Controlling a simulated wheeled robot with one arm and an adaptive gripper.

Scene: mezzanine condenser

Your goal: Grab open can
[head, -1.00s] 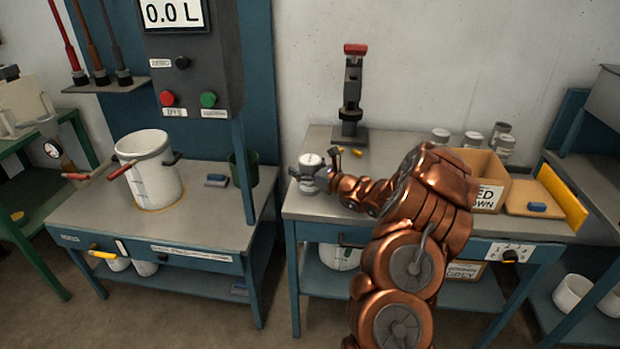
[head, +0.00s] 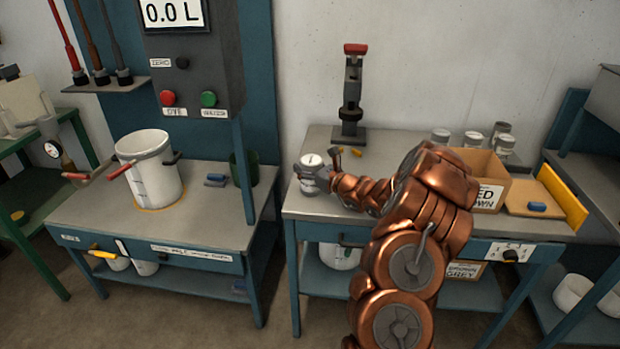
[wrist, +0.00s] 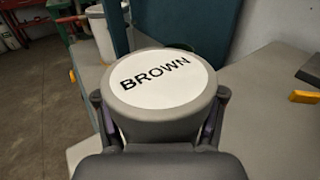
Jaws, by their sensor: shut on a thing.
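A grey can (wrist: 165,122) with a round white top marked "BROWN" fills the middle of the wrist view. In the head view the can (head: 312,160) is at the left end of the right-hand bench. My gripper (wrist: 159,100) is shut on the can, with one finger on each side of it. In the head view my gripper (head: 313,178) reaches the can from the right. The can looks upright. Its lower part is hidden, and I cannot tell whether it touches the bench top.
A press with a red top (head: 351,95) stands behind the can. Several grey cans (head: 473,140) and a cardboard box (head: 484,170) stand farther right. A yellow-edged tray (head: 548,200) is at the right. A white pot (head: 150,172) stands on the left bench.

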